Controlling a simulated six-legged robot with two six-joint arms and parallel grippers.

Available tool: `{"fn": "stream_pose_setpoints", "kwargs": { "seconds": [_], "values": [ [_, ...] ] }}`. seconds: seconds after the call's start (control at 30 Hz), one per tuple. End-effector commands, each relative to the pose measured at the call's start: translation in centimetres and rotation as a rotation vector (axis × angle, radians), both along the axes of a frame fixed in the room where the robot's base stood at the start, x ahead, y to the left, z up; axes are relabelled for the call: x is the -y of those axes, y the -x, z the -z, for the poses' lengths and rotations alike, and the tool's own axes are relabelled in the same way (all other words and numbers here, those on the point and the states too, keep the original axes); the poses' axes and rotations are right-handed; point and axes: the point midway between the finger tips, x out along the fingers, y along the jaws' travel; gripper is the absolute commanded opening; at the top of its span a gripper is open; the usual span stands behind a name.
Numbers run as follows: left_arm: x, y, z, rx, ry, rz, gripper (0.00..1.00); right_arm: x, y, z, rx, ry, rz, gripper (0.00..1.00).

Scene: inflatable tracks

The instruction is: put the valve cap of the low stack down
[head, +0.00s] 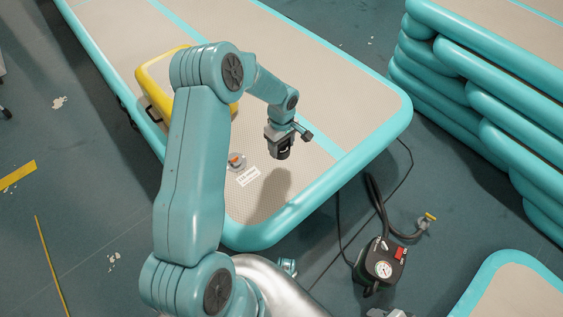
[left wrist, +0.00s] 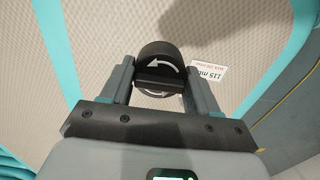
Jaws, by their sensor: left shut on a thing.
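My left gripper (head: 281,145) is shut on the black valve cap (left wrist: 158,62), a round cap with a white curved arrow, seen between the two fingers in the left wrist view. In the head view the cap (head: 283,154) hangs below the fingers, above the low stack (head: 310,185), a beige inflatable track with teal edges. A shadow falls on the track below it. The open valve (head: 236,160), with an orange centre, sits in the track to the left of the gripper, beside a white label (head: 248,176).
A yellow case (head: 156,82) stands on the track behind my left arm. A black pump (head: 380,266) with a gauge and hose stands on the floor at the right. A taller stack of tracks (head: 470,95) is at the upper right.

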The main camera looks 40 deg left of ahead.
Motion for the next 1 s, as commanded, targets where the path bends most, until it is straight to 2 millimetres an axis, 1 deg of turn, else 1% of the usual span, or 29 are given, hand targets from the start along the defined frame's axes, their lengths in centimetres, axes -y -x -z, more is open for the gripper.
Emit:
{"fn": "stream_pose_setpoints", "kwargs": {
  "seconds": [0.03, 0.1, 0.37, 0.53, 0.6, 0.8, 0.93, 0.97, 1.0],
  "values": [
    [0.0, 0.0, 1.6, -0.003, 0.000, 0.000, 0.31, 0.0, 0.0, 0.5, 0.000, 0.000, 0.000, 0.43],
    [0.0, 0.0, 2.8, 0.000, 0.000, 0.000, 0.31, 0.0, 0.0, 0.7, 0.000, 0.000, 0.000, 0.43],
    [0.0, 0.0, 5.1, 0.000, 0.000, 0.001, 0.31, 0.0, 0.0, 1.1, 0.000, 0.000, 0.000, 0.43],
    [0.0, 0.0, 8.0, -0.001, 0.000, 0.002, 0.31, 0.0, 0.0, 1.8, 0.000, 0.000, 0.000, 0.43],
    [0.0, 0.0, 8.4, 0.000, -0.001, 0.002, 0.31, 0.0, 0.0, 1.8, 0.000, 0.000, 0.000, 0.43],
    [0.0, 0.0, 8.3, 0.001, -0.001, 0.001, 0.31, 0.0, 0.0, 1.7, 0.000, 0.000, 0.000, 0.43],
    [0.0, 0.0, 8.7, 0.001, -0.001, 0.002, 0.31, 0.0, 0.0, 2.2, 0.000, 0.000, 0.000, 0.43],
    [0.0, 0.0, 8.6, 0.001, -0.001, 0.002, 0.64, 0.0, 0.0, 2.1, 0.000, 0.000, 0.000, 0.43],
    [0.0, 0.0, 8.5, 0.001, -0.001, 0.002, 0.77, 0.0, 0.0, 2.0, 0.000, 0.000, 0.000, 0.43]
  ]
}}
